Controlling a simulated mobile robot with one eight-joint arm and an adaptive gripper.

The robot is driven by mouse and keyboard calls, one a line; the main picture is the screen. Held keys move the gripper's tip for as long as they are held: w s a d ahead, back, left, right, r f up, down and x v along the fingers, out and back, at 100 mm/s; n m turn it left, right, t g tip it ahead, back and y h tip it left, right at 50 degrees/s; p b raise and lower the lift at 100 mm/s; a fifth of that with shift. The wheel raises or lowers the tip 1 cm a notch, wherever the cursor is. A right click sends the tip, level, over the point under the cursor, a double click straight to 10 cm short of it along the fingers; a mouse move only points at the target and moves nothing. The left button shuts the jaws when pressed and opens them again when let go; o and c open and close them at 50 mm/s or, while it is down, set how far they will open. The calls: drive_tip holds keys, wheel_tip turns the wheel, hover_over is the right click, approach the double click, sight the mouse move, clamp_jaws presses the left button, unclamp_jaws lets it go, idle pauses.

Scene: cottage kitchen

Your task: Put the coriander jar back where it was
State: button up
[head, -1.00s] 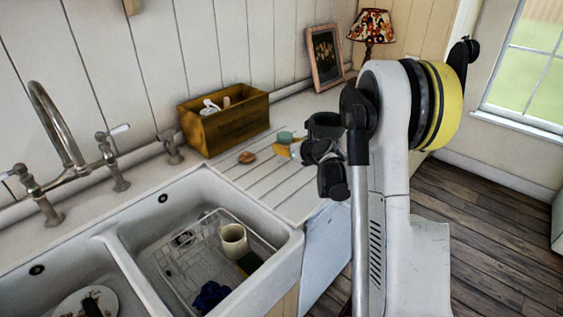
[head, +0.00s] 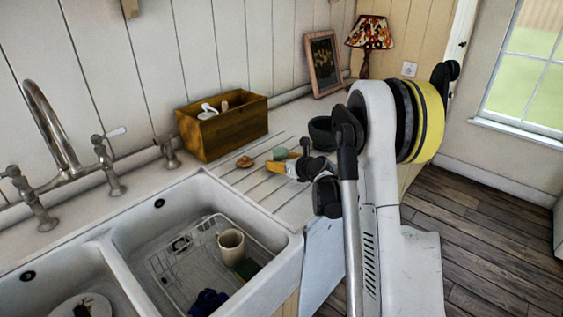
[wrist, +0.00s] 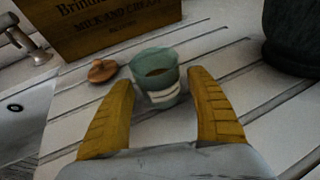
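A small green translucent jar with a pale band, likely the coriander jar (wrist: 157,76), has an open top with something brown inside. It appears to stand on the ribbed white drainboard; its label cannot be read. In the head view the jar (head: 281,153) is just beyond my fingers. My gripper (wrist: 160,82) has its two yellow fingers apart, one on each side of the jar. A gap shows at the right finger; the left finger is very close to the jar, and contact there is unclear. In the head view my gripper (head: 275,167) is low over the drainboard.
A small brown object (wrist: 103,70) lies left of the jar. A wooden box (head: 222,132) stands behind, and a dark mortar-like bowl (head: 320,131) stands to the right. The sink (head: 205,245) lies in front. Some bare drainboard shows around the jar.

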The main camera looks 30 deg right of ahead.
drive_tip(key=shift+r, duration=0.25)
drive_tip(key=p+v, duration=0.3)
drive_tip(key=v, duration=0.8)
drive_tip(key=shift+s+r+p, duration=0.2)
drive_tip(key=shift+s+p, duration=0.05)
drive_tip(key=shift+p, duration=0.1)
drive_tip(key=a+r+m+t+h, duration=0.35)
drive_tip(key=r+m, duration=0.65)
drive_tip(key=r, duration=0.8)
drive_tip(key=s+r+m+h, duration=0.3)
drive_tip(key=s+r+m, duration=0.25)
drive_tip(key=m, duration=0.55)
drive_tip(key=s+a+f+m+g+y, duration=0.3)
drive_tip(key=s+a+f+m+g, duration=0.2)
drive_tip(key=s, duration=0.6)
drive_tip(key=s+a+f+m+g+y, duration=0.3)
drive_tip(key=s+a+f+m+g, duration=0.2)
drive_tip(key=s+a+f+m, duration=0.5)
drive_tip(key=s+a+f, duration=0.1)
drive_tip(key=a, duration=0.2)
drive_tip(key=shift+s+a, duration=0.25)
drive_tip(key=shift+a, duration=0.05)
